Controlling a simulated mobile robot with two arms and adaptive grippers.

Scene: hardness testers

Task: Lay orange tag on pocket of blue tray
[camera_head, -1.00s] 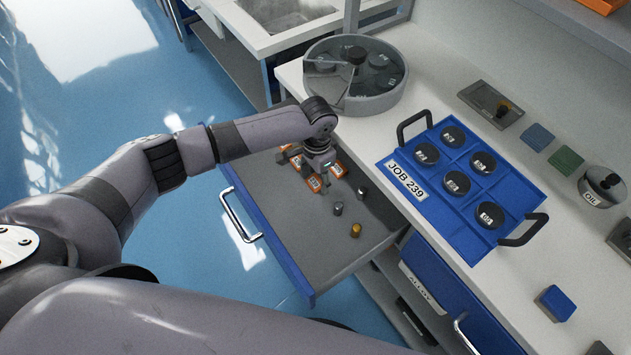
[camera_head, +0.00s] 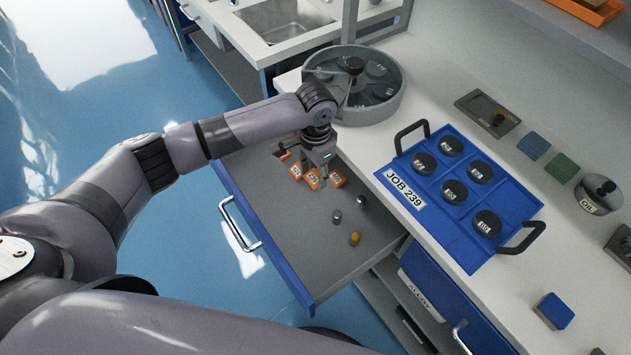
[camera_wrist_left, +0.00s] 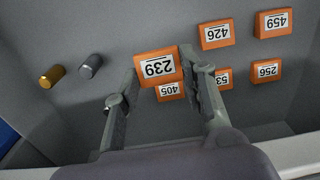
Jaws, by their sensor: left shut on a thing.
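My left gripper (camera_head: 326,184) is over the open drawer, shut on an orange tag (camera_wrist_left: 160,66) with a white label reading 239. In the left wrist view the tag sits between the two fingertips, and it seems to be a little above the drawer floor. The blue tray (camera_head: 516,202) lies on the counter to the right of the gripper, with a JOB 239 label (camera_head: 405,189) along its near side. Several of its pockets hold black round pieces; the pocket at its far right corner looks empty. My right gripper is not in view.
More orange tags, such as 426 (camera_wrist_left: 216,34) and 405 (camera_wrist_left: 170,91), lie in the drawer (camera_head: 285,225), with a silver cylinder (camera_wrist_left: 90,66) and a brass one (camera_wrist_left: 52,76). A round lidded container (camera_head: 385,105) stands behind the gripper. The tray has black upright handles (camera_head: 522,240).

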